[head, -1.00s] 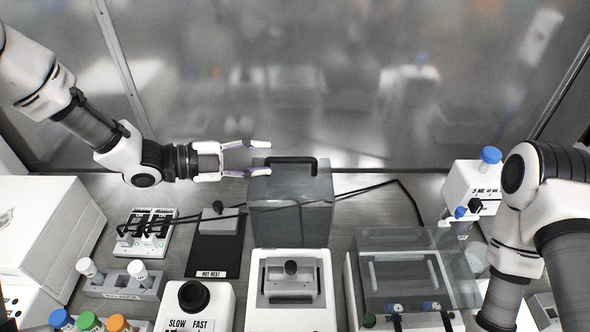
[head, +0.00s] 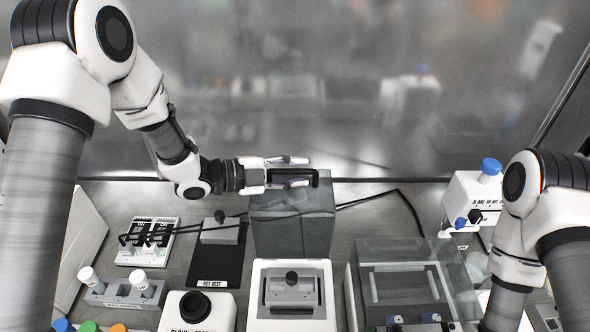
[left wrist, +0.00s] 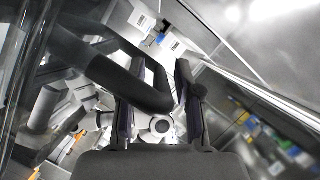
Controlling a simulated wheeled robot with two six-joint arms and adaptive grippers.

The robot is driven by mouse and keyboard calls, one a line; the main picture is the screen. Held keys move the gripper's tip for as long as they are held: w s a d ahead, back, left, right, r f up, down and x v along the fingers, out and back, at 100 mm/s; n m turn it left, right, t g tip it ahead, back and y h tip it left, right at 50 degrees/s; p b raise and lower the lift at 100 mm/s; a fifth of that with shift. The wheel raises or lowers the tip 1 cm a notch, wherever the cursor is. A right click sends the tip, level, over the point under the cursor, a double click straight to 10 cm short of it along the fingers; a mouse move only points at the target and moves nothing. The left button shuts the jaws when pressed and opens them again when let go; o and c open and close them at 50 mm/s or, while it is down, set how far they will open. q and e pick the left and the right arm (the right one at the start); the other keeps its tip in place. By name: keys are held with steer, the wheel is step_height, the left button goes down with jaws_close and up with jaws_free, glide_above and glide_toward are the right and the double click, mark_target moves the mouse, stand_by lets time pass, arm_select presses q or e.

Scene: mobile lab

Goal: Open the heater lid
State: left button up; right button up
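A grey box (head: 292,222) stands in the middle of the bench in the head view, with a black handle (head: 316,178) on top. My left gripper (head: 302,172) reaches in from the left at the handle. Its two fingers are apart, one on the far side of the bar and one on the near side. In the left wrist view the dark handle (left wrist: 110,72) runs in between the spread fingers of the left gripper (left wrist: 157,90). I cannot tell whether the fingers touch it. My right gripper is out of view; only its arm shows at the right.
A white device with a grey block (head: 291,290) stands in front of the box. A clear-lidded unit (head: 400,250) is to the right. A black rest pad (head: 212,265), a cabled switch unit (head: 148,240) and a vial rack (head: 125,293) are to the left. A wall is behind.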

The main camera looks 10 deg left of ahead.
mark_target(295, 199)
arm_select(q)
jaws_close()
steer(key=s+b, duration=0.1)
steer(key=s+m+b, duration=0.1)
steer(key=b, duration=0.1)
steer(key=s+b, duration=0.1)
steer(key=b, duration=0.1)
steer(key=shift+s+d+r+m+t, duration=0.3)
steer(key=shift+s+d+r+t, duration=0.05)
steer(key=shift+s+d+t, duration=0.05)
steer(key=shift+s+r, duration=0.1)
steer(key=shift+r, duration=0.1)
steer(key=shift+o, duration=1)
jaws_free()
steer(key=shift+o, duration=1)
steer(key=shift+d, duration=0.1)
steer(key=v, duration=1)
steer(key=shift+a, duration=0.3)
steer(key=shift+s+a, duration=0.4)
steer(key=shift+a, duration=0.15)
